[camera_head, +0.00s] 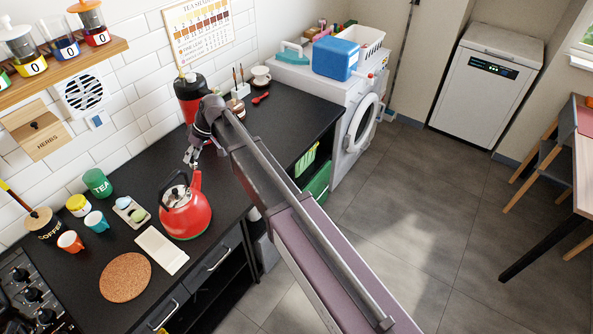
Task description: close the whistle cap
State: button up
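A red kettle (187,213) with a dark handle stands on the black counter. Its spout (196,181) points toward the back, up and to the right in the picture. The whistle cap at the spout's tip is too small to make out, so I cannot tell if it is open or closed. My gripper (190,156) hangs from the arm just above and behind the spout, seemingly a little apart from it. Its fingers are small and partly merge with the dark counter. I cannot tell whether they are open, and I see nothing held.
A cork mat (125,277), a white board (161,251) and a small tray (131,212) lie near the kettle. A green tea tin (97,183) stands left. A red-and-black canister (190,98) stands behind my gripper. A shelf (62,72) juts from the wall.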

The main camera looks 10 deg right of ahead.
jog(key=shift+p+v, duration=5.5)
jog(key=shift+v, duration=1.25)
jog(key=s+d+f+m+h+b, duration=0.1)
jog(key=s+d+f+m+b, duration=0.1)
jog(key=d, duration=0.6)
jog(key=s+d+f+m+t+h+b, duration=0.1)
jog(key=s+d+f+m+b, duration=0.2)
jog(key=d+f+b, duration=0.3)
jog(key=s+d+f+m+h+b, duration=0.2)
jog(key=s+d+f+b, duration=0.2)
jog(key=d, duration=0.7)
notch_tip(320, 180, down, 3)
jog(key=shift+s+d+r, duration=0.15)
jog(key=shift+s+d, duration=0.05)
jog(key=shift+s, duration=0.4)
jog(key=shift+o, duration=0.9)
jog(key=s+d+m+h, duration=0.2)
jog(key=s+d+m, duration=0.2)
jog(key=s+d, duration=0.4)
jog(key=d, duration=0.2)
jog(key=shift+d, duration=0.3)
jog(key=shift+s, duration=0.2)
